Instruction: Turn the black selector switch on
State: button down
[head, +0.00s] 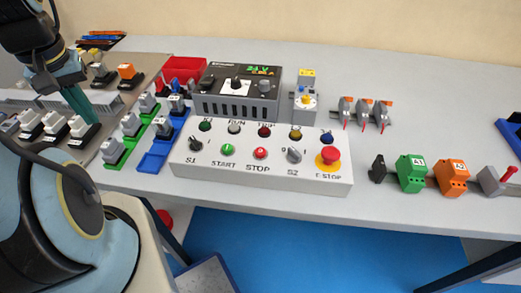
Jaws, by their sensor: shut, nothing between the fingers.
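The black selector switch (195,143) sits at the left end of the white control box (262,181), above the label S1. Its knob looks turned at a slant, but its exact position is too small to read. My gripper (86,115) is at the upper left, with its teal fingers together and pointing down. It is over the left part of the bench, well to the left of the switch and apart from it. The fingers hold nothing.
A grey selector (293,155), a green START button (227,149), a red STOP button (260,153) and a red emergency stop (329,156) share the box. A power supply (238,93) stands behind. Small switches in green and blue holders (153,161) lie left.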

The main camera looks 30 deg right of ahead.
aim_at(195, 145)
jog(key=k+l+u, duration=0.2)
jog(key=u, duration=0.2)
jog(key=k+l+u, duration=0.15)
jog(key=u, duration=0.25)
jog(key=k+u, duration=0.35)
jog(key=i+l, duration=0.05)
jog(key=i, duration=0.05)
